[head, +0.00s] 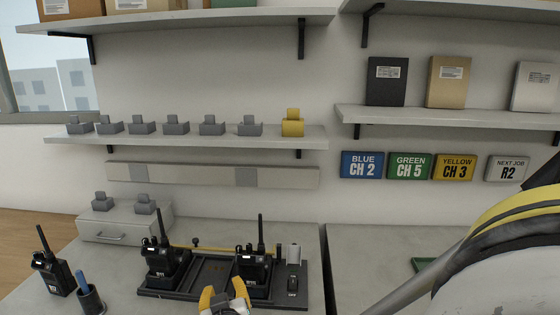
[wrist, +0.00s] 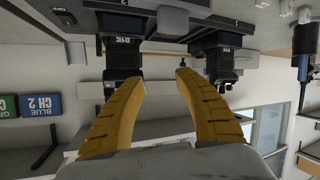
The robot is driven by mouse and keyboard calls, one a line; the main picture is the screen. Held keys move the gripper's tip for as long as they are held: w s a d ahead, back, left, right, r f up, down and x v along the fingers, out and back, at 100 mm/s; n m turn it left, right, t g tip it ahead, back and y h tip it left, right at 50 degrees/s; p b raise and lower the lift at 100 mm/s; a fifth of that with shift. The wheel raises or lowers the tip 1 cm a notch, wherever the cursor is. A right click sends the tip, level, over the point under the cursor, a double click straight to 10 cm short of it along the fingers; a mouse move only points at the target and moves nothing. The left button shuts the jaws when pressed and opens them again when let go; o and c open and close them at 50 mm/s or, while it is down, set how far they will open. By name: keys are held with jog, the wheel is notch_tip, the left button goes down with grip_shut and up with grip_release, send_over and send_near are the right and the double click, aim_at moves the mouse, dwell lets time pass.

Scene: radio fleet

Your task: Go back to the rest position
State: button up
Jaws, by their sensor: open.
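My gripper (head: 226,296) is open and empty, low in the head view, in front of the black charging tray (head: 212,285). Its two yellow fingers stand apart in the wrist view (wrist: 160,80), with nothing between them. Two black radios stand upright in the tray: a left radio (head: 163,262) and a right radio (head: 254,265). The gripper is near the front of the right radio; I cannot tell whether they touch. In the wrist view the picture is upside down, and radios show beyond both fingertips.
A small drawer unit (head: 120,226) is behind. A shelf (head: 200,137) holds grey blocks and a yellow one (head: 292,123). Channel signs (head: 361,165) hang right. My arm fills the lower right.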

jog(key=s+d+r+m+g+h, duration=0.1)
jog(key=d+r+m+g+h, duration=0.1)
jog(key=d, duration=0.8)
jog(key=s+d+r+m+g+h, duration=0.1)
jog(key=d+r+h, duration=0.1)
jog(key=d, duration=0.9)
jog(key=s+d+m+g, duration=0.2)
jog(key=s+d+g, duration=0.1)
jog(key=s+d, duration=0.8)
jog(key=s, duration=0.3)
jog(key=shift+s+f+y, duration=0.3)
jog(key=shift+f, duration=0.1)
